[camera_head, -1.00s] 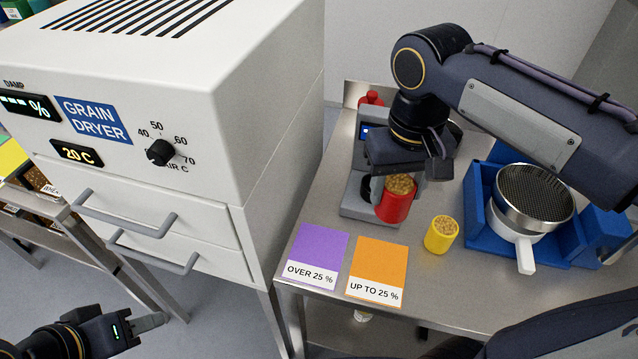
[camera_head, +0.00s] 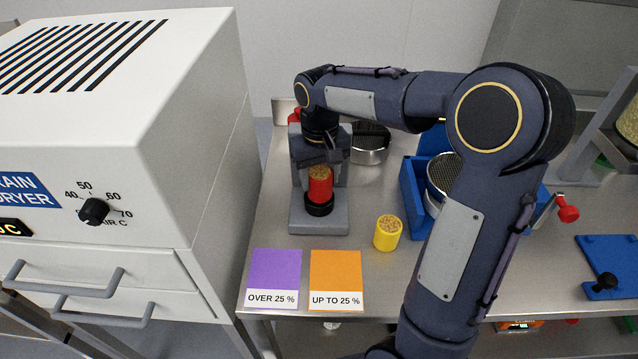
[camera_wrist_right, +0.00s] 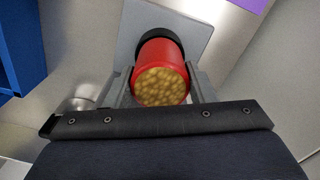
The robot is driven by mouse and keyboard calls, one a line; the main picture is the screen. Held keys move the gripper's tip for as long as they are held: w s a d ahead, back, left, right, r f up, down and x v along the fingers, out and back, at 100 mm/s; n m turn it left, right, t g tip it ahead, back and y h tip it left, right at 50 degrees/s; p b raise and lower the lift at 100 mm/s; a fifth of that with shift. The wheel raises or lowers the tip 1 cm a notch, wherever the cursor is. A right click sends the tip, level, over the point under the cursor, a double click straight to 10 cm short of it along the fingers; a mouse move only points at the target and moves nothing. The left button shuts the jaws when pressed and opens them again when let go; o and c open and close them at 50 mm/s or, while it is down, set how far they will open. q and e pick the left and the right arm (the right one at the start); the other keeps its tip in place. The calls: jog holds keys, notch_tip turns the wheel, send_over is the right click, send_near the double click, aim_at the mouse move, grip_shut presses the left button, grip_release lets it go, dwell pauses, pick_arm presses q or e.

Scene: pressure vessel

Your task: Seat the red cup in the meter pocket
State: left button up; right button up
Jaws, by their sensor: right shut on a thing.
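The red cup (camera_head: 320,187), filled with grain, stands upright over the black ring-shaped pocket (camera_head: 319,208) of the grey meter (camera_head: 320,224). Its lower end meets the ring; I cannot tell how deep it sits. My right gripper (camera_head: 320,172) is shut on the cup's sides from above and behind. In the right wrist view, the cup (camera_wrist_right: 161,76) is between the two fingers, with its grain top toward the camera and the black ring (camera_wrist_right: 158,38) at its far end. My left gripper is out of view.
A yellow cup (camera_head: 387,233) of grain stands right of the meter. Purple (camera_head: 276,272) and orange (camera_head: 336,273) cards lie in front. A blue stand (camera_head: 412,195) with a sieve is partly behind my right arm. The grain dryer (camera_head: 190,150) stands at the left.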

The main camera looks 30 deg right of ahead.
aim_at(319, 187)
jog(key=shift+w+d+f, duration=0.1)
jog(key=shift+w+f, duration=0.1)
jog(key=shift+f, duration=0.8)
jog(key=shift+w+f, duration=0.15)
jog(key=shift+f, duration=0.8)
jog(key=shift+f, duration=0.15)
jog(key=o, duration=1)
